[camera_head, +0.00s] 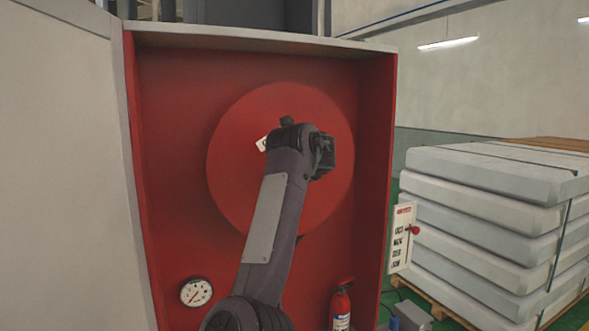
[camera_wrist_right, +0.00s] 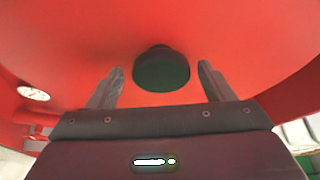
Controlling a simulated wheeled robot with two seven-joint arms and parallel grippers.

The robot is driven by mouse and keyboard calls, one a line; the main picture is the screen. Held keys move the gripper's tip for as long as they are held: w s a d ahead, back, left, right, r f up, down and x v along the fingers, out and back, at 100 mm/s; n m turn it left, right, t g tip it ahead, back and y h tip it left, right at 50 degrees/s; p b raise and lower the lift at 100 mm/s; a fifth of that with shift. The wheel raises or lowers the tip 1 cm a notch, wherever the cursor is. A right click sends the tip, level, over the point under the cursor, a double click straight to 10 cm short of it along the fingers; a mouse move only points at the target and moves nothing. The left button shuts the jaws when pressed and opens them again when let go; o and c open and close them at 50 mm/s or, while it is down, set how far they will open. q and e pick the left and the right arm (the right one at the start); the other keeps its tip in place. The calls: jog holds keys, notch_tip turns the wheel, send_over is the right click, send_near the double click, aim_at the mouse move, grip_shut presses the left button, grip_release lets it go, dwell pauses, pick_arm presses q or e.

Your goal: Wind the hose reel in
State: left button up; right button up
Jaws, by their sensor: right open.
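The hose reel (camera_head: 232,150) is a large red disc inside an open red cabinet (camera_head: 376,150). My right arm reaches up in front of it, and its wrist hides the reel's middle and most of the gripper in the head view. In the right wrist view, a dark round knob (camera_wrist_right: 162,73) stands out from the red reel face (camera_wrist_right: 235,35). My right gripper (camera_wrist_right: 160,68) is open, with one finger on each side of the knob and a visible gap to each. I cannot tell how deep the knob sits between them. My left gripper is not in view. No hose shows.
A pale door panel (camera_head: 60,150) stands at the left. A gauge (camera_head: 196,291) and a red fire extinguisher (camera_head: 340,306) are low in the cabinet. A white panel with a red knob (camera_head: 402,238) is at its right edge. Stacked mattresses (camera_head: 480,215) stand on a pallet at right.

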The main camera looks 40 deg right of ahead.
jog(key=shift+s, duration=0.1)
jog(key=b+v, duration=0.3)
jog(key=v, duration=0.4)
jog(key=shift+s+a, duration=0.2)
jog(key=shift+s, duration=0.15)
